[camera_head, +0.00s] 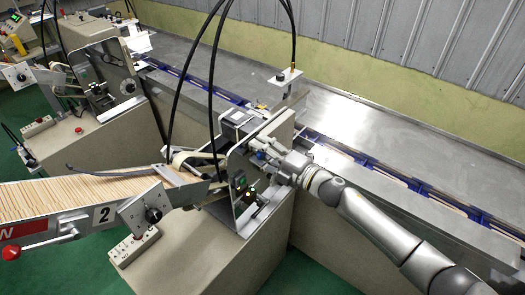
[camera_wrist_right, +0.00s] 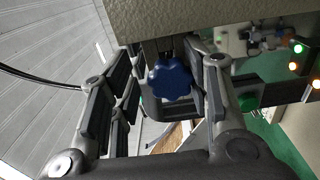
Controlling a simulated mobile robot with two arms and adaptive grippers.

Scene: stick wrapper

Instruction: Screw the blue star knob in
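The blue star knob (camera_wrist_right: 172,80) shows in the right wrist view, on a threaded shaft below the edge of a beige-grey block. My right gripper (camera_wrist_right: 166,62) is open, with its fingers on both sides of the knob; the right-hand finger looks very near it, and I cannot tell whether it touches. In the head view my right gripper (camera_head: 268,157) is at the metal side plate (camera_head: 240,180) of the near wrapper machine, and the knob there is mostly hidden by it. My left gripper is not in view.
A slanted feeder of wooden sticks (camera_head: 85,195) with a "2" label is at the left. A blue-edged conveyor (camera_head: 380,170) runs behind the machine. Black cables (camera_head: 210,80) hang over it. Lit buttons (camera_wrist_right: 297,50) are right of the gripper.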

